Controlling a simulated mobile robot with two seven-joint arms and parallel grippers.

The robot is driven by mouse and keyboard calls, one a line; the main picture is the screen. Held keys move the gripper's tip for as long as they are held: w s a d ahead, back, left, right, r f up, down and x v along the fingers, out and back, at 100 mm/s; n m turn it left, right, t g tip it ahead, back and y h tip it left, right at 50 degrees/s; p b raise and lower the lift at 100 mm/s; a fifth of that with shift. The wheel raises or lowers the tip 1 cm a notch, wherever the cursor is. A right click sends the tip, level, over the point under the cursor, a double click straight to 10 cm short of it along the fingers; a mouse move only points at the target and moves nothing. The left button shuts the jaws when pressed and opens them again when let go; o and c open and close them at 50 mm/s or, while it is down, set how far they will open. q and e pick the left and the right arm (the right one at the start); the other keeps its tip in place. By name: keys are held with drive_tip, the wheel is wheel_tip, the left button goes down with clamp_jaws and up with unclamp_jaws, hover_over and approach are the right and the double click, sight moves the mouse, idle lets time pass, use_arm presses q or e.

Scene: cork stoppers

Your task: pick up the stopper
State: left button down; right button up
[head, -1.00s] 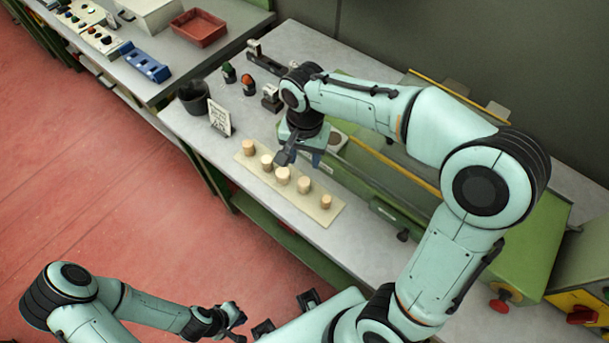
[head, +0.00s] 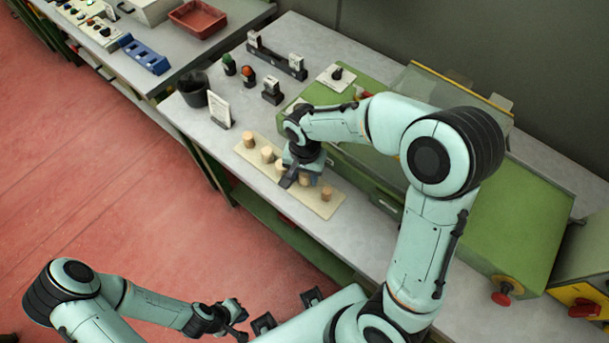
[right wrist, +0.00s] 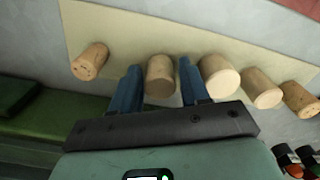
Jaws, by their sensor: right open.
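Several cork stoppers stand in a row on a pale board (head: 325,212). In the head view my right gripper (head: 298,183) is down over the row and partly hides the stopper second from the right end (head: 305,181). The right-end stopper (head: 327,194) is clear of it. In the right wrist view my open right gripper (right wrist: 160,68) has a blue finger on each side of one stopper (right wrist: 160,82). A wider stopper (right wrist: 219,77) stands close beside one finger. My left gripper (head: 238,322) is low, away from the bench; its jaws are too small to judge.
Other stoppers (head: 248,140) stand at the board's left end. A dark cup (head: 193,90) and a small sign (head: 219,110) stand left of the board. Control buttons (head: 248,74) and a green machine (head: 510,220) are behind and to the right.

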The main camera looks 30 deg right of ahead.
drive_tip(key=c, duration=0.8)
drive_tip(key=shift+r, duration=0.1)
